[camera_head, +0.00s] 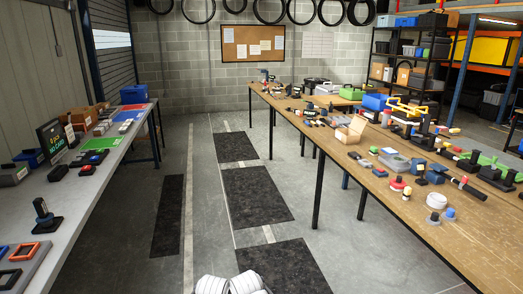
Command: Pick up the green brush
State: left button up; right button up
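I cannot clearly make out a green brush. Green items that show are a flat green mat (100,143) on the left table, a long green piece (488,162) at the right edge of the right workbench, and a green item (352,93) at its far end. They are too small to identify as a brush. Neither of my grippers is in view; only white rounded parts, seemingly mine, show at the bottom centre.
The wooden workbench (400,222) on the right is crowded with small tools and parts. A grey table (90,200) stands along the left wall. Between them is open floor with dark mats (255,193). Shelves (409,60) stand at the back right.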

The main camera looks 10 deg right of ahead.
aim_at(374, 151)
jog(key=i+l+z, duration=0.1)
jog(key=i+z, duration=0.35)
jog(key=i, duration=0.4)
jog(key=i+j+z, duration=0.2)
jog(key=i+z, duration=0.3)
jog(key=i, duration=0.4)
jog(key=i+l+u, duration=0.1)
jog(key=i, duration=0.4)
jog(key=i+l+u, duration=0.1)
jog(key=i, duration=0.35)
jog(key=i+l+u, duration=0.1)
jog(key=i+l, duration=0.2)
jog(key=i, duration=0.15)
